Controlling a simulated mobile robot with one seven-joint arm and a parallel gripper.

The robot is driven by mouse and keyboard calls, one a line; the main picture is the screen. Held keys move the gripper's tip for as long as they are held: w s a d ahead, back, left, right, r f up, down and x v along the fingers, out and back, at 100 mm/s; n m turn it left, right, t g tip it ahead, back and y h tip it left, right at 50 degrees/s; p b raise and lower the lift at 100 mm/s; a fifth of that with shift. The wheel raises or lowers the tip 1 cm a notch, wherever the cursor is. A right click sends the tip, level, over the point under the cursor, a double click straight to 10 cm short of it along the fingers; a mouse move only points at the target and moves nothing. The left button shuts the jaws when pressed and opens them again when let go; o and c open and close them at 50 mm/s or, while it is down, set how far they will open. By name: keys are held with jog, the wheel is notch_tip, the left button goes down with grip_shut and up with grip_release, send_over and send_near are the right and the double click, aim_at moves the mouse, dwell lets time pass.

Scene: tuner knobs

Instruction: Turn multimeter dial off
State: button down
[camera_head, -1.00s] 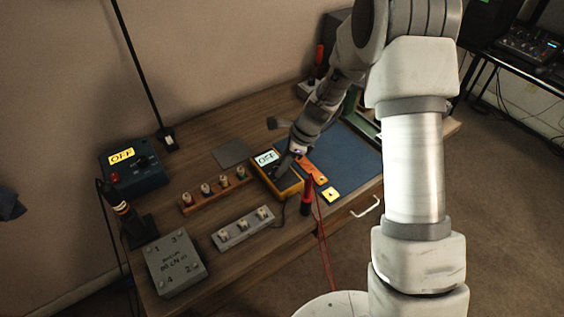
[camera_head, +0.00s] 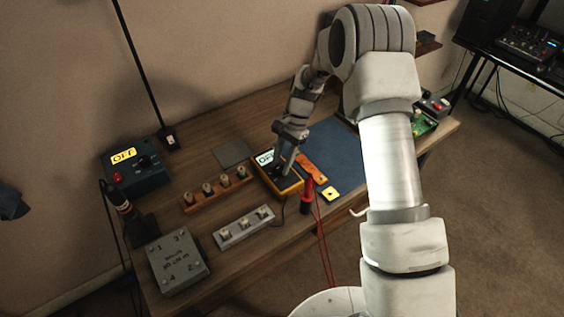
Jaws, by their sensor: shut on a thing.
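The multimeter (camera_head: 293,189) is a yellow-edged box with a dark face, lying on the wooden bench. Its pale display (camera_head: 264,158) seems to read "OFF", partly covered by my gripper. My gripper (camera_head: 283,172) reaches down from above onto the meter's face. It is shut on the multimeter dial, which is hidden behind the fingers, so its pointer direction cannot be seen.
A red probe (camera_head: 307,193) with red leads stands right of the meter, near an orange strip (camera_head: 312,167) and a blue mat (camera_head: 335,150). Knob strips (camera_head: 217,190) lie left. A blue box reading "OFF" (camera_head: 135,168) stands far left.

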jog(key=n+h, duration=0.1)
jog(key=n, duration=0.2)
jog(key=n+g+h, duration=0.1)
jog(key=n, duration=0.2)
jog(key=shift+a, duration=0.1)
dwell(0.5)
jog(key=c, duration=0.5)
grip_release()
jog(key=shift+w, duration=0.1)
jog(key=v, duration=1.7)
jog(key=shift+w+a+r+p, duration=0.1)
jog(key=shift+w+a+p, duration=0.1)
jog(key=shift+p, duration=0.1)
jog(key=shift+r, duration=0.1)
